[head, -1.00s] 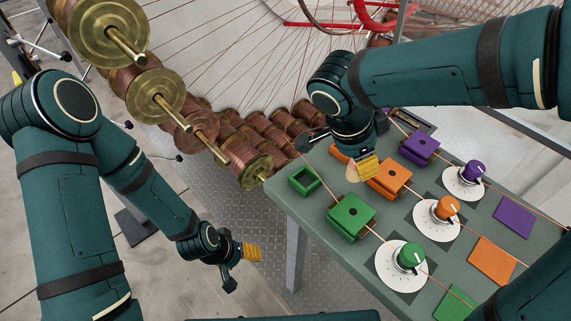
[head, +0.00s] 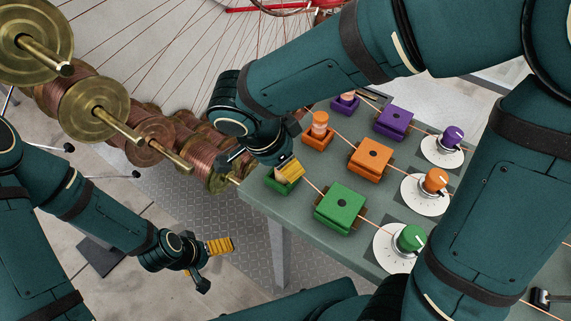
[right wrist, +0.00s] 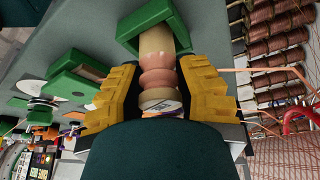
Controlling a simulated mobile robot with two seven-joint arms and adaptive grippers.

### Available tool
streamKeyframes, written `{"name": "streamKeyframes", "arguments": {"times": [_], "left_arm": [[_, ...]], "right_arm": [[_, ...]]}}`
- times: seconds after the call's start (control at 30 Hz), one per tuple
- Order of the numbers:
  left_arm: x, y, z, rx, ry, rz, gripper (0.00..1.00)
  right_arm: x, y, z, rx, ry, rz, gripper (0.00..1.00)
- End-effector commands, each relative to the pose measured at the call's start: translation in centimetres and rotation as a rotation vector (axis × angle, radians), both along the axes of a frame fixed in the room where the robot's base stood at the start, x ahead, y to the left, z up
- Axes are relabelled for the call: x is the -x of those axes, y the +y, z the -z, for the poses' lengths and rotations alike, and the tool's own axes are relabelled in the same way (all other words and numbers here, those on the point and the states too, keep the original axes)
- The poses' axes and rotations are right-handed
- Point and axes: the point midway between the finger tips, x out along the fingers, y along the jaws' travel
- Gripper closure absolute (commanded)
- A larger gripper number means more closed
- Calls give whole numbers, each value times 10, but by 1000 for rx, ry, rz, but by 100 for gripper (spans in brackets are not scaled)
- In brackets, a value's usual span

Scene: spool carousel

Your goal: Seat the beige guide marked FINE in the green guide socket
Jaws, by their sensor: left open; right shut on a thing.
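The beige guide (right wrist: 157,70) is a ribbed, round-bodied piece with a white label on its near end; the word on it is not readable. My right gripper (right wrist: 160,85) is shut on it. In the head view the right gripper (head: 287,170) is right over the green guide socket (head: 281,188), a small open square frame at the table's left corner. In the right wrist view the guide's far end overlaps the opening of the green socket (right wrist: 143,28). I cannot tell how deep it sits. My left gripper (head: 213,264) is open and empty, off the table.
A green block (head: 340,206), an orange block (head: 370,160) and a purple block (head: 394,122) stand on the table beside matching dials. Guides stand in the orange socket (head: 315,140) and the purple socket (head: 345,110). Thin wires cross the table. Copper spools (head: 95,110) are at left.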

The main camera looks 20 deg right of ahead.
Motion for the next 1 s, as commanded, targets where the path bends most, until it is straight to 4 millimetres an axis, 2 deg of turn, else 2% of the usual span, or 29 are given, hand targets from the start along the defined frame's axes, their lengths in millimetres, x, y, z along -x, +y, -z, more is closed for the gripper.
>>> {"name": "streamKeyframes", "arguments": {"times": [0.1, 0.53, 0.57, 0.6, 1.0], "left_arm": [[0, 0, 2, 0, -1, 0, 0], [-1, 0, 8, 0, -3, -1, 0], [-1, 0, 7, 0, -3, -1, 0], [-1, 0, 6, 0, -3, -1, 0], [-1, 0, 3, 0, -2, -1, 0]], "right_arm": [[0, 0, 8, -1, -2, -1, 100], [0, 0, 12, -2, -2, 0, 100], [0, 0, 11, -2, -2, 0, 59], [0, 0, 11, -2, -2, 0, 45], [0, 0, 8, -1, -1, 0, 44]]}}
